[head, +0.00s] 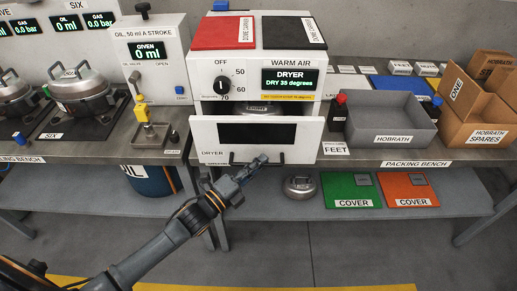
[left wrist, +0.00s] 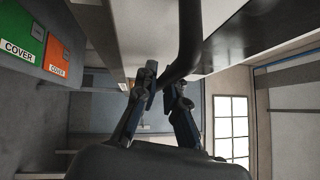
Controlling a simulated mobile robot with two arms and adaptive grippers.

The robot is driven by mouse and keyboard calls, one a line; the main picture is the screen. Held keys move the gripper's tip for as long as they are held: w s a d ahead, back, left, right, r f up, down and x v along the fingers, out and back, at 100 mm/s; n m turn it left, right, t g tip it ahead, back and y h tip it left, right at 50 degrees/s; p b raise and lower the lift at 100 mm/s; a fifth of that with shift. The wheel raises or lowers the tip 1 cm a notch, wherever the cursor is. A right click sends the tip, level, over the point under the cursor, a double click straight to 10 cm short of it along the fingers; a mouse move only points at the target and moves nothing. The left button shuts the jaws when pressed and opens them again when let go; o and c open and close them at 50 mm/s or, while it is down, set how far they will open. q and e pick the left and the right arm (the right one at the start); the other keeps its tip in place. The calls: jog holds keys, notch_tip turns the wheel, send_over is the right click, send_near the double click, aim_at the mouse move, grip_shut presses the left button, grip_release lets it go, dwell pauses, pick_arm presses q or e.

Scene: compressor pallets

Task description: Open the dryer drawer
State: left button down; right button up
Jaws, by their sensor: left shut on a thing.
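The dryer (head: 308,82) stands on the bench with its display reading "DRY 35 degrees". Its white drawer front (head: 309,140), with a dark window, stands forward of the body. Through the gap above it a dark, rounded metal thing (head: 255,107) shows inside; most of it is hidden. A dark bar handle (head: 281,158) runs along the lower drawer front. My left gripper (head: 256,165) is shut on this handle from below and in front. In the left wrist view the dark handle (left wrist: 190,35) passes at the fingertips (left wrist: 163,84). My right gripper is in neither view.
A grey HOBRATH bin (head: 392,128) and cardboard boxes (head: 480,105) stand right of the dryer. The oil unit (head: 158,60) stands left. On the lower shelf are a round metal part (head: 299,187), a green cover (head: 345,192) and an orange cover (head: 405,192). The floor in front is clear.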

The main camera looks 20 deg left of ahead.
pick_arm(q)
jog(key=s+d+p, duration=0.2)
jog(key=s+d, duration=0.1)
jog(key=s, duration=0.7)
jog(key=s+d+p, duration=0.1)
jog(key=s+d, duration=0.1)
jog(key=s, duration=0.8)
jog(key=shift+d+p, duration=0.4)
jog(key=shift+s, duration=0.1)
jog(key=c, duration=1.4)
grip_release()
jog(key=v, duration=1.2)
